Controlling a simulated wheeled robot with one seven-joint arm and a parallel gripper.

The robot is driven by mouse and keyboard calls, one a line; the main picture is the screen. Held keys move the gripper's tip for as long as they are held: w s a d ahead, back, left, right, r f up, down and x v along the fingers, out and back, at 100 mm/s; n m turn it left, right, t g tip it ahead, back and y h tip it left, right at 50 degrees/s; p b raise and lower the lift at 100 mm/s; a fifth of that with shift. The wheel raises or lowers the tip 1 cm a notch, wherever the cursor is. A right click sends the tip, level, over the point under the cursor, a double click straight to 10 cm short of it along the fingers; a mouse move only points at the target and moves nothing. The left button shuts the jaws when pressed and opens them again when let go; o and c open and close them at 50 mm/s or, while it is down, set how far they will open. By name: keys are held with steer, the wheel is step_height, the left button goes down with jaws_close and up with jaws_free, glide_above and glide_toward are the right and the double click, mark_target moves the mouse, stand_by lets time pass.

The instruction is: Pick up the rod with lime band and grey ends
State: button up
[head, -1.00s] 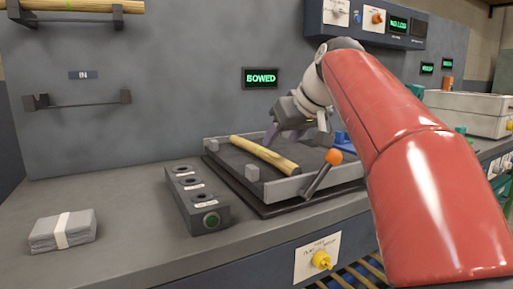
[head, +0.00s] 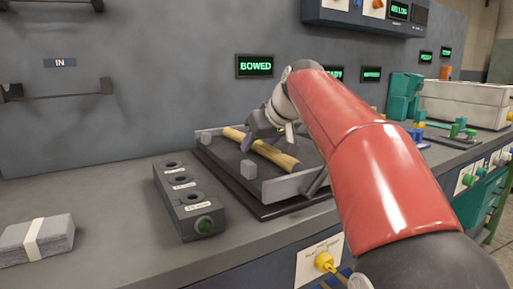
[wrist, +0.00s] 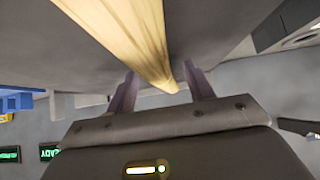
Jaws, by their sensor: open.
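A pale wooden rod (head: 279,156) lies slantwise in the shallow grey tray (head: 276,191). No lime band or grey ends can be made out on its visible parts. My gripper (head: 262,136) is at the rod's middle and hides part of it. In the wrist view the rod (wrist: 135,38) runs down between the two purple fingers of my gripper (wrist: 163,86). The fingers are open, one on each side, and I see no clear contact.
A dark block with several holes and a green button (head: 190,205) stands left of the tray. An empty wall rack (head: 60,92) is above. A display (head: 255,66) reads BOWED. Bench between cloth and block is clear.

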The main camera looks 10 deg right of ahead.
steer(key=c, duration=1.1)
steer(key=shift+r, duration=0.1)
steer(key=shift+c, duration=0.2)
step_height(320, 180, up, 8)
steer(key=shift+w+f+p, duration=0.1)
steer(key=shift+f+p, duration=0.05)
steer(key=shift+p, duration=1.05)
steer(key=shift+r, duration=1.05)
